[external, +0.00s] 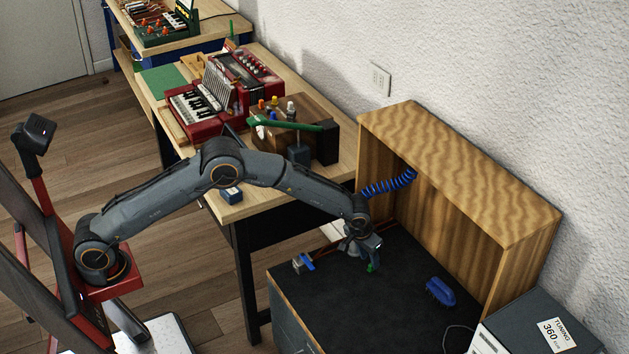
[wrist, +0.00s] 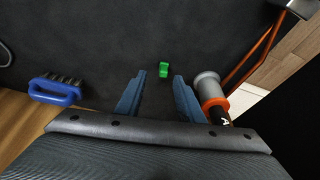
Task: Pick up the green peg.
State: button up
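The green peg (wrist: 163,69) is a small bright green piece lying on the dark bench top. In the wrist view it is between and slightly beyond my two blue fingertips, with clear space on both sides. My gripper (wrist: 160,76) is open and nothing is held in it. In the external view the green peg (external: 371,267) shows just below my gripper (external: 364,256), partly hidden by it. How much height separates the fingertips from the peg is hard to tell.
A blue brush (wrist: 55,90) lies left of my fingers. A wooden cabinet (external: 460,170) rises behind the dark bench top (external: 400,310). A blue-and-grey item (external: 304,263) sits near the left edge.

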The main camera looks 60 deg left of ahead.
aim_at(370, 265)
jog(key=x, duration=0.4)
jog(key=shift+w+a+f, duration=0.2)
jog(key=shift+a+f, duration=0.1)
jog(key=shift+a, duration=0.05)
jog(key=shift+c, duration=0.2)
grip_shut()
